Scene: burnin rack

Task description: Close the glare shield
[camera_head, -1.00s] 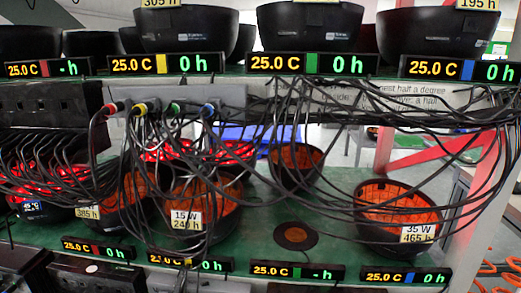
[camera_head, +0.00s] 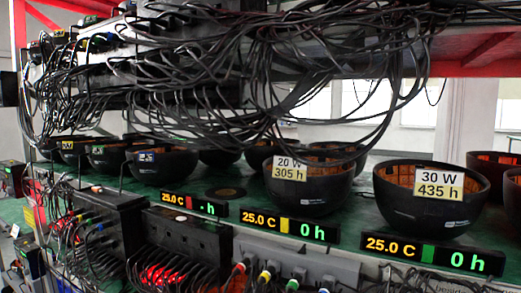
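I cannot make out a glare shield for certain in this view. Black bowl-shaped housings with orange insides stand on the green shelf (camera_head: 350,232). One housing (camera_head: 308,194) bears the label 20 W, 305 h, and another (camera_head: 428,204) at the right bears 30 W, 435 h. Along the shelf's front edge are a display with a red mark (camera_head: 192,203), one with a yellow mark (camera_head: 288,226) and one with a green mark (camera_head: 435,254). Neither of my grippers is in view.
Tangled black cables (camera_head: 290,60) hang from above, over and close to the housings. Below the shelf are black boxes (camera_head: 180,236) with cables and red lights, and a grey strip (camera_head: 300,262) with coloured plugs. A red beam (camera_head: 470,58) crosses the upper right.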

